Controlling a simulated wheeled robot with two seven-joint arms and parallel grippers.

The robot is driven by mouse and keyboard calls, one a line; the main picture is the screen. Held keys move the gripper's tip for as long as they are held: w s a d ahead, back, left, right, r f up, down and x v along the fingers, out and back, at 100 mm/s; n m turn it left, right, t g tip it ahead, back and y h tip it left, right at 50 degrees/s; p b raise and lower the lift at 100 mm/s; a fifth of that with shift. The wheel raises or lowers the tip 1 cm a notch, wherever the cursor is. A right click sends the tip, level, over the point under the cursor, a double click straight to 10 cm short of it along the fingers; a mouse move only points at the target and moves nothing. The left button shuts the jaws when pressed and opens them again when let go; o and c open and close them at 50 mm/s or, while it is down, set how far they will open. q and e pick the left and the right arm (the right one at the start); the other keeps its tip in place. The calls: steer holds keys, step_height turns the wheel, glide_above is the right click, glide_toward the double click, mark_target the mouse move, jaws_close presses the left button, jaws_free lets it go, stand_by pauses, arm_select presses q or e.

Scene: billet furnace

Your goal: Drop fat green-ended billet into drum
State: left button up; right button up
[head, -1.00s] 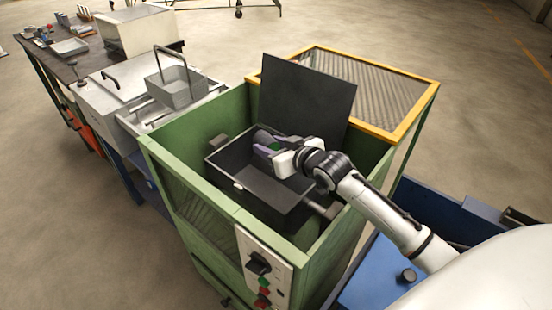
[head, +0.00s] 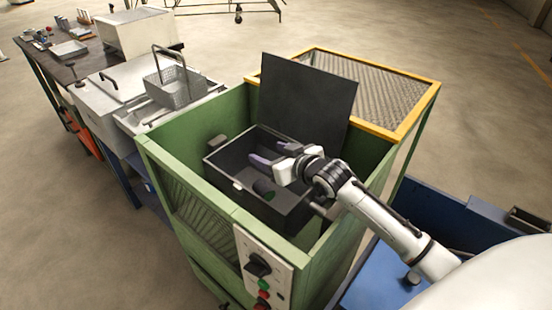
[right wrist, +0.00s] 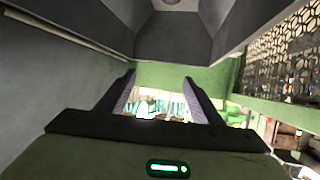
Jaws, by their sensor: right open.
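The drum (head: 227,179) is a dark open box inside a green frame, with its dark lid (head: 308,97) standing up behind it. The green-ended billet (head: 265,188) lies inside the drum; only its green end shows clearly, the rest blends into the dark interior. My right gripper (head: 268,155) is open over the drum, above and apart from the billet. In the right wrist view its two purple-padded fingers (right wrist: 160,95) stand apart with nothing between them. My left gripper is not in view.
The green frame (head: 195,211) walls surround the drum, with a control panel (head: 262,266) in front. A yellow-edged mesh top (head: 372,92) lies behind. A wire basket (head: 175,85) and a steel unit stand to the left. A blue bin (head: 425,220) is at right.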

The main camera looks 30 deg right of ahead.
step_height(320, 180, up, 11)
steer(key=shift+f, duration=0.15)
steer(key=shift+w, duration=0.1)
stand_by(0.5)
